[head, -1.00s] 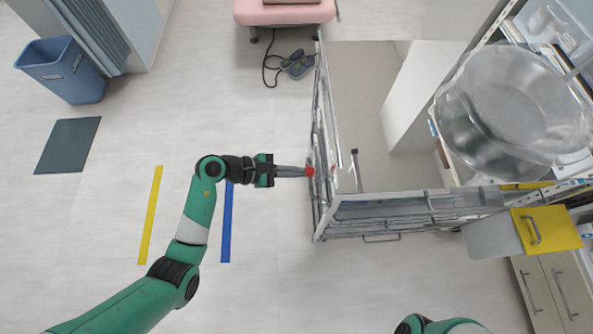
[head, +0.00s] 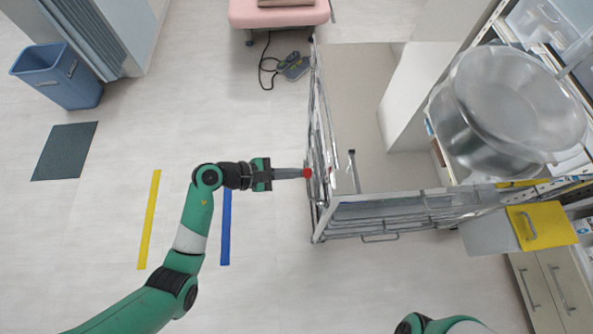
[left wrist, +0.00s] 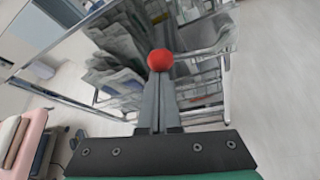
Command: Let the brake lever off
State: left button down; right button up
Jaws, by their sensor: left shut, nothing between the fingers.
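The brake lever shows as a red ball knob (head: 307,173) at the left side of the metal-framed cart (head: 375,219). In the left wrist view the red knob (left wrist: 160,61) is right at the tips of my left gripper (left wrist: 158,78). My left gripper (head: 298,173) reaches in from the left with its fingers together and nothing between them. Its tips look to be touching or almost touching the knob; I cannot tell which. The lever's shaft is hidden behind the fingers. A small part of my right arm (head: 440,325) shows at the bottom edge; its gripper is out of view.
A pink couch (head: 278,13) and a foot pedal (head: 293,67) are at the top. The floor left of the cart is open, with yellow (head: 149,220) and blue (head: 226,228) tape.

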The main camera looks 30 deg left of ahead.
aim_at(306, 169)
pick_arm(q)
jog(key=shift+r, duration=0.15)
jog(key=r+m, duration=0.1)
jog(key=t+p, duration=0.1)
jog(key=r+m+t, duration=0.1)
jog(key=shift+s+d+r+m+y, duration=0.25)
jog(key=shift+s+r+m+y, duration=0.05)
jog(key=shift+s+r+y, duration=0.1)
jog(key=s+d+r+m+t, duration=0.3)
jog(key=s+r+m, duration=0.1)
jog(key=s, duration=0.1)
jog(key=shift+s+d+r+m+t+p, duration=0.2)
jog(key=shift+d+r+m+t+p, duration=0.1)
jog(key=shift+m+p, duration=0.15)
jog(key=shift+w+a, duration=0.1)
dwell(0.8)
